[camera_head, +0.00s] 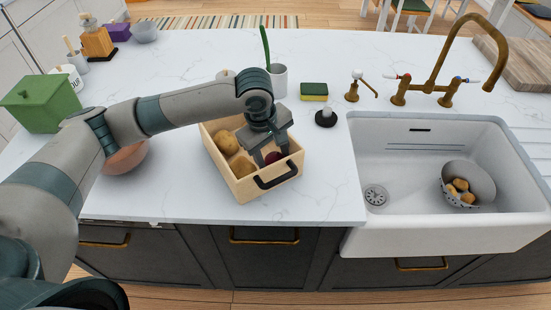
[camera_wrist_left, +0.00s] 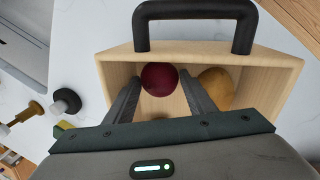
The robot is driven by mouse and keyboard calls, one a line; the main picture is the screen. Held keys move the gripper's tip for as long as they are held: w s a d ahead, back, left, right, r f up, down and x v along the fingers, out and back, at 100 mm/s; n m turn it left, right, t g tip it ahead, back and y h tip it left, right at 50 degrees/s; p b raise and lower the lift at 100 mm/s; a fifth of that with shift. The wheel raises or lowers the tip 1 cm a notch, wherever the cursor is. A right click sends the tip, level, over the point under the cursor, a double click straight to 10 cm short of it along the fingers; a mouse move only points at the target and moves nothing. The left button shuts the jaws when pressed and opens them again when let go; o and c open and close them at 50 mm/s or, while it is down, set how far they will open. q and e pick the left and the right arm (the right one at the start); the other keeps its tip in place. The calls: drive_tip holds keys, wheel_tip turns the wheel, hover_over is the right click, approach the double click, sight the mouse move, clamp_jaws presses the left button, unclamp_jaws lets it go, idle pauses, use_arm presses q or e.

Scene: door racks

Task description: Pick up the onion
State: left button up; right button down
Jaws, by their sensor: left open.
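The onion is a dark red ball (camera_wrist_left: 160,78) inside a light wooden crate (camera_wrist_left: 118,75). In the head view only a small part of the onion (camera_head: 273,157) shows beside my fingers. The crate (camera_head: 232,180) stands on the white counter, near its front edge. My left gripper (camera_head: 271,160) reaches down into the crate. In the wrist view the left gripper (camera_wrist_left: 164,95) is open, with one finger on each side of the onion. Whether the fingers touch it I cannot tell. My right gripper is not in view.
Brown potatoes (camera_head: 241,166) lie in the crate; one (camera_wrist_left: 217,88) is beside a finger. The crate has a black handle (camera_head: 277,176). A white sink (camera_head: 420,220) with a colander (camera_head: 468,180) is at right. A cup (camera_head: 278,80) and sponge (camera_head: 314,91) stand behind the crate.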

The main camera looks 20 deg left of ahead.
sight(274, 154)
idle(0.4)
use_arm(q)
drive_tip(key=c, duration=0.7)
drive_tip(key=shift+c, duration=0.2)
drive_tip(key=shift+r, duration=0.1)
wheel_tip(274, 154, up, 10)
drive_tip(key=shift+f+b, duration=0.1)
drive_tip(key=shift+b, duration=1)
